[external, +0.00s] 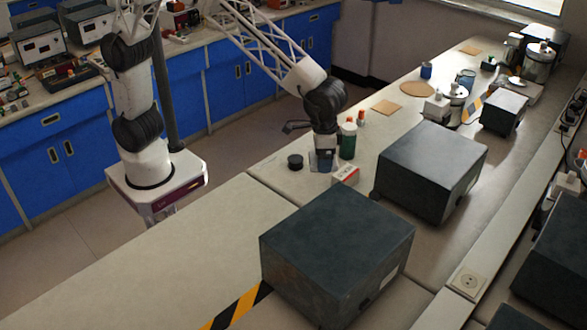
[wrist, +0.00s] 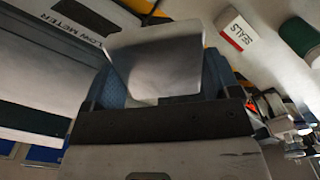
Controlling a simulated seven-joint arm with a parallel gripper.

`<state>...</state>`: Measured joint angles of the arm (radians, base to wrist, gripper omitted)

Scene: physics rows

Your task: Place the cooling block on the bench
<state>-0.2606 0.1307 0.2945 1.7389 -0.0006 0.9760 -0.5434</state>
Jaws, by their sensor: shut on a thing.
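The cooling block, a plain silver-grey metal block (wrist: 160,58), sits between the blue fingers of my gripper (wrist: 158,85) in the wrist view. My gripper is shut on it. The block shows there only as a small greyish shape at the fingertips, partly hidden. I cannot tell whether its underside touches the bench top.
A white and red SEALS box (external: 346,176) and the green bottle (external: 348,141) stand close to the right of my gripper. A black round piece (external: 295,161) lies to its left. Large dark instrument boxes (external: 432,165) (external: 338,250) stand nearby. The bench's left front is clear.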

